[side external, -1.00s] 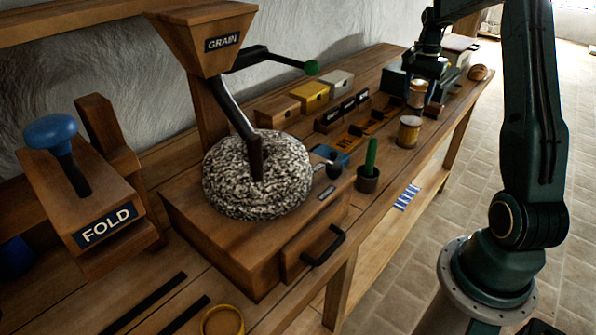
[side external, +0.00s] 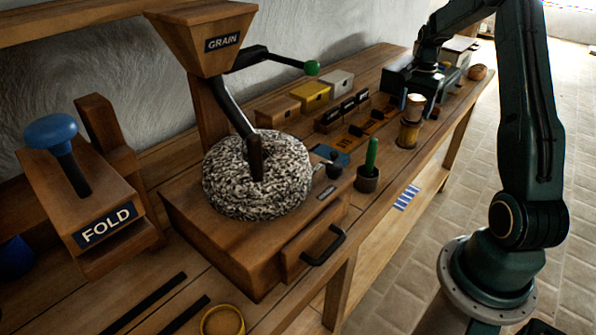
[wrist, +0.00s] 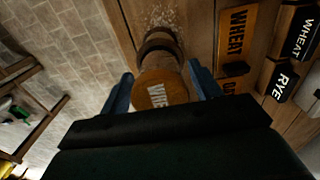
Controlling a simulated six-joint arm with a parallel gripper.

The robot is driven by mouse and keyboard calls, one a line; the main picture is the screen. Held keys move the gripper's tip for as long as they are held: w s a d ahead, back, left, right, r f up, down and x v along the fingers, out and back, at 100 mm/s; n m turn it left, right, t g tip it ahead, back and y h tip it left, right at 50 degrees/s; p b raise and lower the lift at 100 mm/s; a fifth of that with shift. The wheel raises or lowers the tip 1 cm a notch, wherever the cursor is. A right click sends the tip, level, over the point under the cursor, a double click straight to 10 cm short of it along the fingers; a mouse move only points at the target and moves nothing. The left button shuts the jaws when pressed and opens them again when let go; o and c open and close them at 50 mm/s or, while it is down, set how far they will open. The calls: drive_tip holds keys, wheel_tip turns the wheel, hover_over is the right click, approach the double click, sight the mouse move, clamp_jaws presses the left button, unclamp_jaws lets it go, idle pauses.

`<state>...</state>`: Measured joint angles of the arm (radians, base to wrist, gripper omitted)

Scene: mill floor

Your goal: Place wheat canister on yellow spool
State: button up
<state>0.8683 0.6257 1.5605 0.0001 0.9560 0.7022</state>
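The wheat canister (side external: 414,107), a small tan cylinder, appears upright directly above the yellow spool (side external: 408,134) in the side view; I cannot tell whether they fully touch. In the wrist view the canister's round brown lid (wrist: 161,90) shows part of the word WHEAT, with the spool (wrist: 158,45) just beyond it. My gripper (wrist: 160,68) has one blue finger on each side of the canister, very close to its wall. Whether the fingers press on it or stand slightly clear is not visible. In the side view my gripper (side external: 416,98) is small and dark.
A dark cup with a green rod (side external: 368,178) stands nearer on the bench. The bench's front edge is close to the spool, with tiled floor (wrist: 75,50) beyond.

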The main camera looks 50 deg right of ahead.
sight(417, 97)
drive_tip(key=shift+o, duration=0.3)
drive_tip(key=shift+r, duration=0.1)
wheel_tip(417, 97, up, 12)
drive_tip(key=shift+r, duration=0.1)
idle(0.6)
idle(0.5)
